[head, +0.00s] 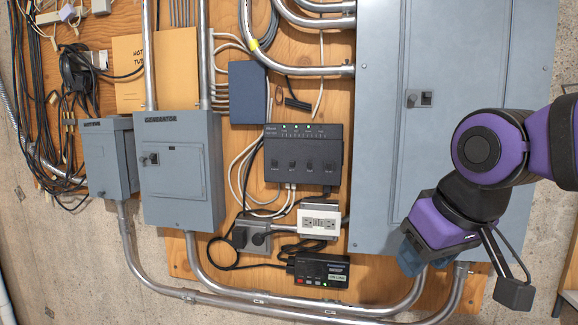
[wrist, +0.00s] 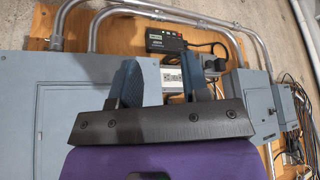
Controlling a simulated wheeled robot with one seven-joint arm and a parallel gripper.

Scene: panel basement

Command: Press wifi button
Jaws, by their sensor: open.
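The lettering is too small to tell which button is wifi. My gripper (head: 411,257) is at the lower right, in front of the large grey panel's bottom edge and right of both boxes. Its blue fingers (wrist: 160,82) are apart and empty in the wrist view.
The large grey panel (head: 455,70) fills the right. A power outlet (head: 320,222) sits between the two boxes. Metal conduit (head: 290,301) runs below. Two grey boxes, one a generator box (head: 178,190), and loose cables (head: 60,110) are left.

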